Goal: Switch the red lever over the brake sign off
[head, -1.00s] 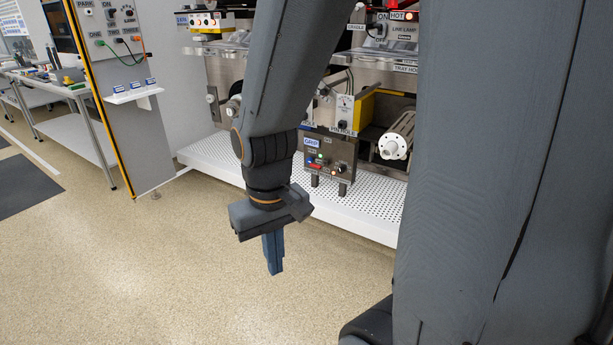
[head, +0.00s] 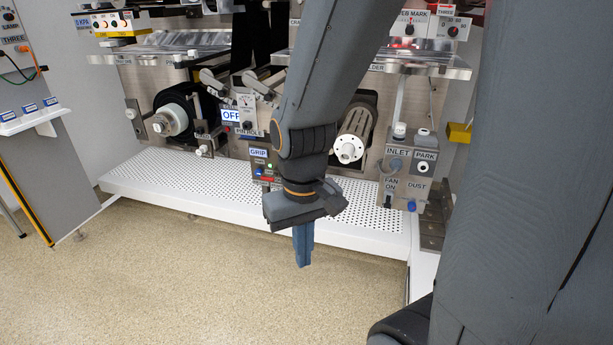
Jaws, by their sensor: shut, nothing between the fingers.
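No sign reading BRAKE can be made out in the head view, and I cannot pick out its red lever for sure. A blue-and-white OFF sign (head: 231,115) is on the machine, left of my arm. A small control box with a GRIP sign (head: 258,153) is below it, with small coloured buttons, partly hidden by my arm. My gripper (head: 303,262) points down with its fingers together and empty. In the picture it is in front of the machine's white perforated ledge, apart from the controls.
The white perforated ledge (head: 170,185) runs along the machine's foot. A box with INLET, PARK, FAN and DUST labels (head: 405,168) stands at the right. A grey panel (head: 50,165) stands at the left. The floor (head: 150,285) in front is clear.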

